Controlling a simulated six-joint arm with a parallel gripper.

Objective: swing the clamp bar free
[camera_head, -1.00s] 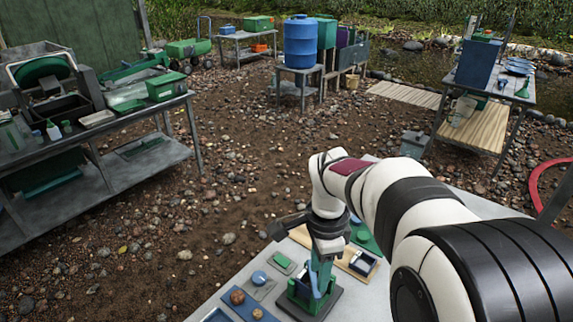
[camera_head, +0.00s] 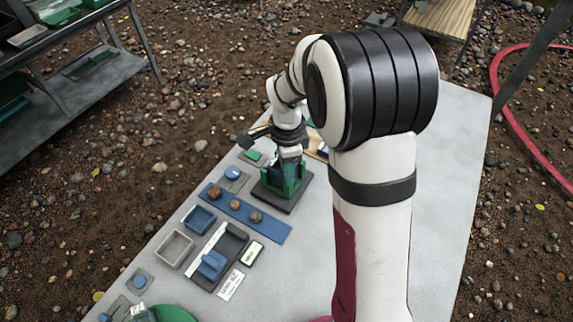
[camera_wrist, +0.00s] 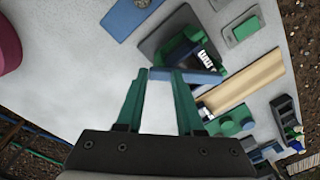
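A green clamp fixture on a dark square base (camera_head: 270,200) stands on the grey table, and my gripper (camera_head: 289,165) is right over it. In the wrist view, the fixture (camera_wrist: 180,45) is ahead of the fingertips. A blue bar (camera_wrist: 203,77), apparently the clamp bar, runs from the fixture across the fingertips and past the right finger. My gripper (camera_wrist: 160,73) has its two green fingers apart, with a clear gap. The bar lies at or just beyond the tips; I cannot tell whether they touch it. The fixture's far side is hidden.
A wooden strip (camera_wrist: 240,83) and green part (camera_wrist: 232,120) are right of the fingers.

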